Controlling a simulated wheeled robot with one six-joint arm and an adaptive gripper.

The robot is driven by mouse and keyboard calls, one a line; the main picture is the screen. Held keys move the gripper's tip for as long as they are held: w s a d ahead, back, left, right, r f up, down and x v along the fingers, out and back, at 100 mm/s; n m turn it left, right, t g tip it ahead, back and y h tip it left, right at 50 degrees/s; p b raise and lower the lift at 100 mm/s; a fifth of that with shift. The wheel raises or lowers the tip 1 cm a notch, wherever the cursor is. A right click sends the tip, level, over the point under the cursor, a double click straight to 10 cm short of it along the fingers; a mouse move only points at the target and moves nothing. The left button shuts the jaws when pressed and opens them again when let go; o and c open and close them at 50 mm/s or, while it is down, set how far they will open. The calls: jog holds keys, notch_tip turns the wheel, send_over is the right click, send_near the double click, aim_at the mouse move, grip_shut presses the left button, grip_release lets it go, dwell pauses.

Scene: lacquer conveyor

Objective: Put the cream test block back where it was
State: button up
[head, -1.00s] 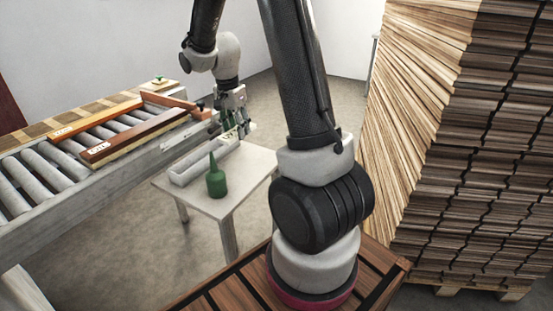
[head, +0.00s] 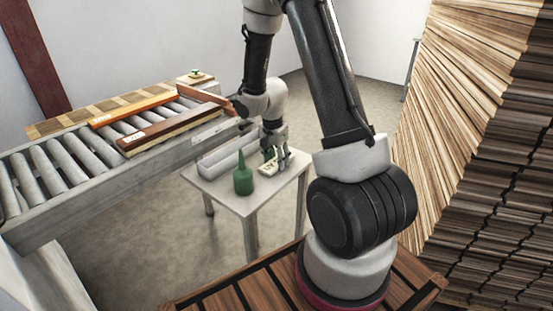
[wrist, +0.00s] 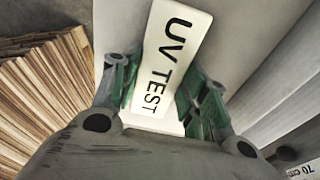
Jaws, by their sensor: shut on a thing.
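The cream test block (wrist: 172,45), lettered UV TEST, is held between the green-padded fingers of my gripper (wrist: 157,90) in the wrist view. In the head view my gripper (head: 274,158) points down at the small white table (head: 222,196), just right of the green bottle (head: 243,179). The block (head: 268,168) shows there as a small pale piece low at the fingers, partly hidden by them. I cannot tell whether it touches the tabletop or hangs slightly above it.
The roller conveyor (head: 45,167) on the left carries an orange bar (head: 132,108) and a dark brown bar (head: 172,134). A tall stack of wooden boards (head: 480,150) fills the right.

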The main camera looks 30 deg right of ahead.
jog(key=shift+f, duration=0.15)
jog(key=o, duration=1.1)
